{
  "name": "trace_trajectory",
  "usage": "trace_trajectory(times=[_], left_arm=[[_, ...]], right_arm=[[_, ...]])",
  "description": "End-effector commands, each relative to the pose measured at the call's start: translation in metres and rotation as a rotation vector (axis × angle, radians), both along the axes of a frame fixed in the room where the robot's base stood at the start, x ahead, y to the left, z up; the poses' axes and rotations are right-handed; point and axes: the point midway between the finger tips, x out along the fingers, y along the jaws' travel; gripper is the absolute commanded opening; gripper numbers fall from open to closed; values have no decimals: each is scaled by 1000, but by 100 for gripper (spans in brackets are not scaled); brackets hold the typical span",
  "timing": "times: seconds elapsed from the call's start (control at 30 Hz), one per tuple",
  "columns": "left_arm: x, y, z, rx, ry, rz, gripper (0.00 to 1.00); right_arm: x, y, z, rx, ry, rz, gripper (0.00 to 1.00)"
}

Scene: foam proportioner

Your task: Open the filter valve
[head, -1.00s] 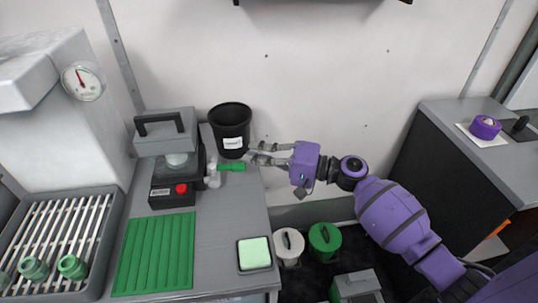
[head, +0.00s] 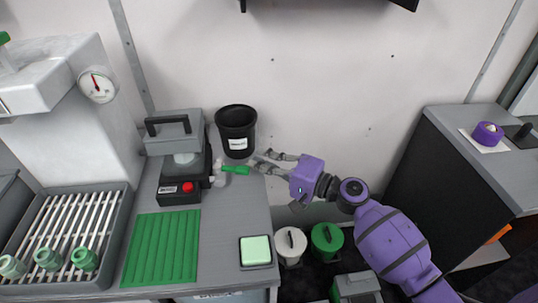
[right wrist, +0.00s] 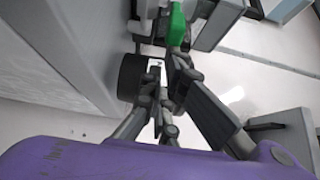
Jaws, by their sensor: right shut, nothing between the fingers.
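The filter valve's green handle (head: 236,170) sticks out to the right from a pale fitting (head: 219,176) on the grey and black filter unit (head: 182,160). It lies roughly level in the head view. My right gripper (head: 258,163) is just right of the handle's free end, with its fingers pointing left. It is shut and empty, and a small gap to the handle appears in the head view. In the right wrist view the green handle (right wrist: 177,25) shows beyond the fingers (right wrist: 165,78). Whether they touch is unclear there. My left gripper is not in view.
A black bucket (head: 237,128) stands close behind the handle. A green ribbed mat (head: 161,246) and a tray with a pale green pad (head: 256,251) lie on the counter in front. Lidded white (head: 291,243) and green (head: 326,238) containers stand low at the right.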

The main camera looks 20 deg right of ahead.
Motion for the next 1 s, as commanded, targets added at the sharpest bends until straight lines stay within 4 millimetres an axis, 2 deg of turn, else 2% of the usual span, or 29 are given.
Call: trace_trajectory(times=[0.03,0.1,0.27,0.6,1.0], left_arm=[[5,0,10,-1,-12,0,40],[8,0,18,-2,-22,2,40],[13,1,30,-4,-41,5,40],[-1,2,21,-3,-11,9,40],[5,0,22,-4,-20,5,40]], right_arm=[[-5,7,7,6,-4,-31,0],[-10,12,8,6,-5,-87,0],[-25,16,6,5,-5,-218,0],[-55,28,0,0,1,-209,0],[-71,42,1,-1,-1,-208,0]])
